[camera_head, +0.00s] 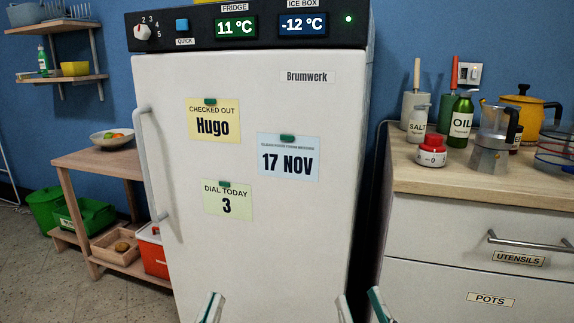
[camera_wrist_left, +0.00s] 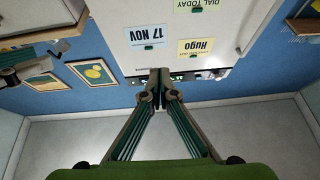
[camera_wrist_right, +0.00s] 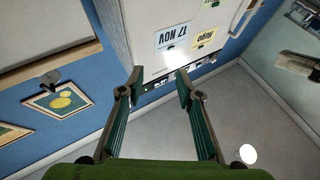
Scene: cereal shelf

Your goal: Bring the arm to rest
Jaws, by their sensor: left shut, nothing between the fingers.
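My left gripper (camera_head: 212,308) shows only its tip at the bottom edge of the head view, in front of the lower fridge door. In the left wrist view my left gripper (camera_wrist_left: 160,78) has its fingertips together with nothing between them. My right gripper (camera_head: 361,306) shows at the bottom edge, to the right of the left one, near the fridge's right side. In the right wrist view my right gripper (camera_wrist_right: 160,78) has its fingertips apart, with nothing between them. Both arms are mostly out of the head view.
The white fridge (camera_head: 260,240) stands shut ahead, with a handle (camera_head: 155,165) on its left and notes on its door. A counter (camera_head: 490,185) with bottles, a moka pot and a timer stands right. A wooden side table (camera_head: 95,163) stands left. Floor is clear at lower left.

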